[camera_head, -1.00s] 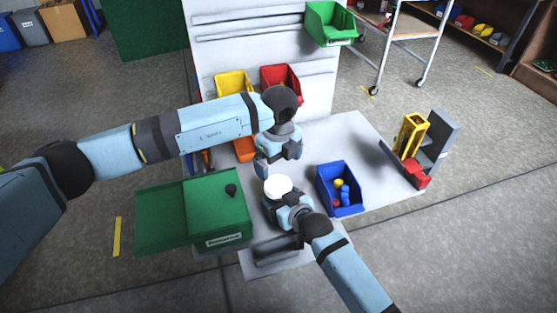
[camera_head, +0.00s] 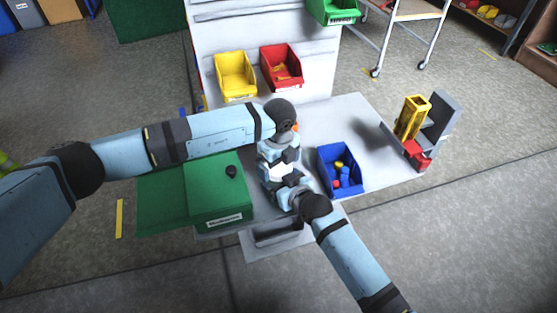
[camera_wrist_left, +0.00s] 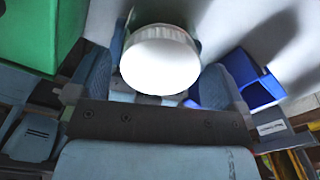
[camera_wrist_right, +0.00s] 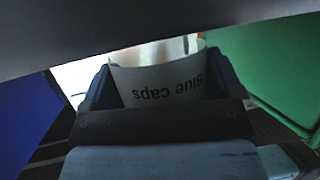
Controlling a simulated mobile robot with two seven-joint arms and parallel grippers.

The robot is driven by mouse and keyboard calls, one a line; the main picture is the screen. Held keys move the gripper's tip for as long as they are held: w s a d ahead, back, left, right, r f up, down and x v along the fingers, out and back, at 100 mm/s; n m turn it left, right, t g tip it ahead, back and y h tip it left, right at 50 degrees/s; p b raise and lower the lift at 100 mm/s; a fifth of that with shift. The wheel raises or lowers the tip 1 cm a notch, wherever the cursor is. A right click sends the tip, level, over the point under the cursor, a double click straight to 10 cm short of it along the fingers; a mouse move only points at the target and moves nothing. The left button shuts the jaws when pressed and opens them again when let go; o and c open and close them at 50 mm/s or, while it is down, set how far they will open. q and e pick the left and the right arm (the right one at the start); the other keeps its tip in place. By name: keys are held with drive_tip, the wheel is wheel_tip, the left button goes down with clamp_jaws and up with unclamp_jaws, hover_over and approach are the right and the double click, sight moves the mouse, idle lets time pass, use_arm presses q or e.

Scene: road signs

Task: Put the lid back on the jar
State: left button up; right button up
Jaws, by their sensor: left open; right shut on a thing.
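The jar (camera_wrist_right: 165,85) is pale, with a "Blue Caps" label that shows upside down in the right wrist view. My right gripper (camera_head: 284,192) is shut on it over the table. The round white lid (camera_wrist_left: 160,60), with a ribbed rim, sits between the spread fingers of my left gripper (camera_wrist_left: 163,85) in the left wrist view. My left gripper also shows in the head view (camera_head: 280,163), pointing down directly above the right one. It is open around the lid. The lid's underside and its contact with the jar are hidden.
A green box (camera_head: 205,200) with a black knob (camera_head: 231,171) stands left of the grippers. A blue bin (camera_head: 325,168) with small coloured pieces stands close on the right. Yellow (camera_head: 236,75) and red (camera_head: 282,67) bins are behind. A grey stand (camera_head: 441,118) is at far right.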

use_arm(q)
drive_tip(key=c, duration=1)
drive_tip(key=shift+o, duration=0.2)
drive_tip(key=m, duration=0.6)
drive_tip(key=shift+m, duration=0.3)
drive_tip(key=o, duration=1)
drive_tip(key=shift+r, duration=0.15)
